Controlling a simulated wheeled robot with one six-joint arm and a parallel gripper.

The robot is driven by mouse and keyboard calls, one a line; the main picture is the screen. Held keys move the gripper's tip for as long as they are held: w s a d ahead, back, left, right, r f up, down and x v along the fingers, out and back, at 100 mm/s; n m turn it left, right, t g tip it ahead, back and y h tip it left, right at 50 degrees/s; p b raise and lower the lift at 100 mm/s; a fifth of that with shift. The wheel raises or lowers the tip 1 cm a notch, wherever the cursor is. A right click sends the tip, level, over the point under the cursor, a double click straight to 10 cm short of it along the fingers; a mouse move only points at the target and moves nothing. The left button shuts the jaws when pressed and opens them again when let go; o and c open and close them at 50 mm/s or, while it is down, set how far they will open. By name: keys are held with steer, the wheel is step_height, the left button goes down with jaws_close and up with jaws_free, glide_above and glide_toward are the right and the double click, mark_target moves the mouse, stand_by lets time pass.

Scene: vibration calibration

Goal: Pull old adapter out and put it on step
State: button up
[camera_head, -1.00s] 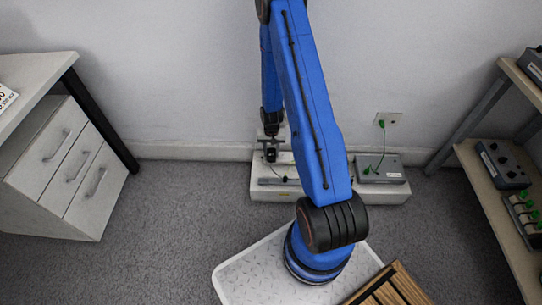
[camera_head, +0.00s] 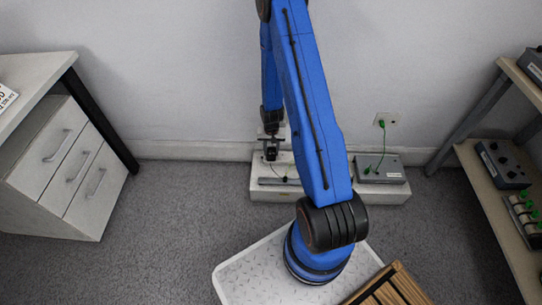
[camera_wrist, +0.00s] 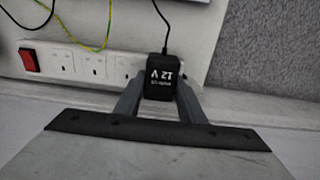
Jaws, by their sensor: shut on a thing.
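The old adapter is a black block (camera_wrist: 164,78) with "12 V" printed on it, upside down in the wrist view. My gripper (camera_wrist: 161,98) is shut on it, one grey finger on each side. A black cord runs up from the adapter's far end. In the head view my gripper (camera_head: 271,152) is above the left part of the low white step (camera_head: 330,194) by the wall. The white power strip (camera_wrist: 90,66) with a red switch is behind the adapter. Whether the adapter's pins are clear of the strip cannot be told.
A grey box (camera_head: 380,169) stands on the step's right part, with a green cable to a wall socket (camera_head: 387,119). A drawer unit (camera_head: 65,165) is at left, a shelf (camera_head: 500,205) with devices at right. Wooden slats (camera_head: 392,287) are at front right. Open carpet lies between.

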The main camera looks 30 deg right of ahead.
mark_target(272, 150)
steer(key=shift+r, duration=0.45)
stand_by(0.6)
steer(key=shift+r, duration=1.65)
steer(key=s+d+f, duration=0.1)
steer(key=s+d, duration=0.4)
steer(key=d, duration=0.3)
steer(key=s+d+f, duration=0.1)
steer(key=s+d, duration=0.5)
steer(key=d, duration=0.2)
steer(key=s+d, duration=0.6)
steer(key=d, duration=0.2)
steer(key=shift+s+d+f, duration=0.15)
steer(key=shift+d+f, duration=0.1)
steer(key=shift+f, duration=2.2)
steer(key=shift+f, duration=0.35)
steer(key=o, duration=1.1)
